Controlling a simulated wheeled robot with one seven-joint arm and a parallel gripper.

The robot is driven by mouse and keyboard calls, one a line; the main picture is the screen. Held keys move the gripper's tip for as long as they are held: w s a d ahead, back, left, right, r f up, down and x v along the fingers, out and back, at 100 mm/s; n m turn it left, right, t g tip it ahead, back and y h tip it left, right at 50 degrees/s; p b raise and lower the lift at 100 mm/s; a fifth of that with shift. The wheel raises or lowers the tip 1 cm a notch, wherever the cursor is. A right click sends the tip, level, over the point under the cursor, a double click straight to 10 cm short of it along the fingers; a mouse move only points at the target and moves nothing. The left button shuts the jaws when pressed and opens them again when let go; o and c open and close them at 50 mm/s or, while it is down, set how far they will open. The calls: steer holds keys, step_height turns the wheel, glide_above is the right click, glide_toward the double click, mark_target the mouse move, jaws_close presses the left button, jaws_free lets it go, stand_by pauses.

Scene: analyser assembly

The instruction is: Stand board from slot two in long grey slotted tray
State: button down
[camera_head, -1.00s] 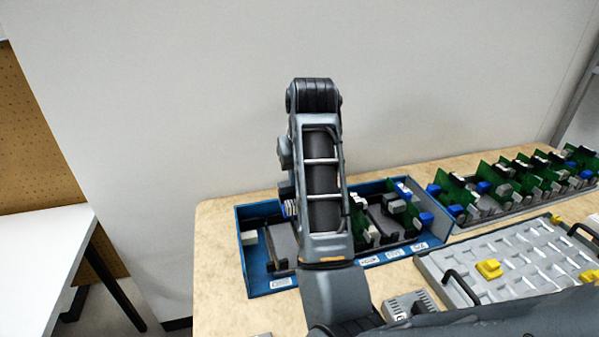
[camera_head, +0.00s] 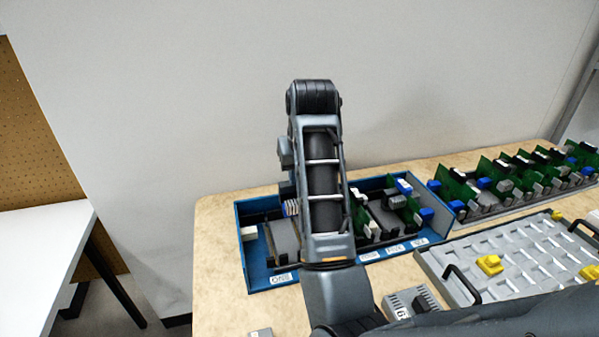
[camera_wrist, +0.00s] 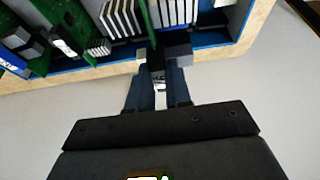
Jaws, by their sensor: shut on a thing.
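My gripper (camera_wrist: 162,58) is shut at the edge of the blue box (camera_head: 262,284). A green board (camera_wrist: 149,22) meets the fingertips in the wrist view, with white finned blocks on either side. The fingertips cover its near end, and I cannot tell whether it is raised in its slot. In the head view my arm hides the gripper and this board. Other green boards with white and blue parts stand at the right of the box. The long grey slotted tray (camera_head: 500,208) is at the back right and carries several upright green boards.
A light grey tray (camera_head: 530,280) with black handles and yellow pieces lies at the front right. A small grey numbered block (camera_head: 412,303) is beside it. A wall rises behind the table. A white table (camera_head: 40,260) stands apart at the left.

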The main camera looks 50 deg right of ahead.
mark_target(287, 192)
steer(key=shift+f+b, duration=1.75)
steer(key=shift+f, duration=2.25)
stand_by(2.0)
steer(key=c, duration=1)
jaws_free()
steer(key=shift+o, duration=0.8)
steer(key=shift+r+p, duration=0.2)
steer(key=shift+p, duration=0.4)
